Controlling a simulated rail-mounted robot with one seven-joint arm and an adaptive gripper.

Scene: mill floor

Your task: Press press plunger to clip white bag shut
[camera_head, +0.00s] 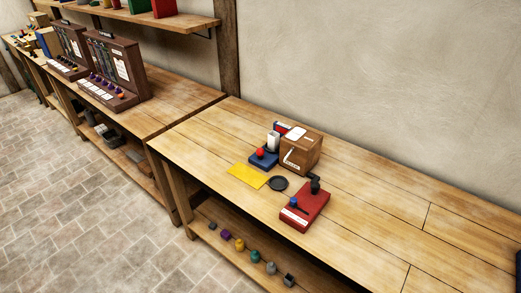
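On the near bench, a small blue device (264,159) with a round red knob (261,153) stands left of a brown wooden box. A small upright white item (273,142), which may be the white bag, is at the back of this device; whether its top is open or shut is too small to tell. A red device (304,207) with a blue knob (294,202) and a black upright part (315,187) stands nearer the front edge. I cannot tell for sure which knob is the press plunger. My gripper is not in view.
The brown box (302,156) is close behind the blue device. A yellow sheet (247,177) and a black round dish (278,184) lie in front. Several small coloured items, such as a teal one (256,256), sit on the shelf below. The bench's right side is mostly clear.

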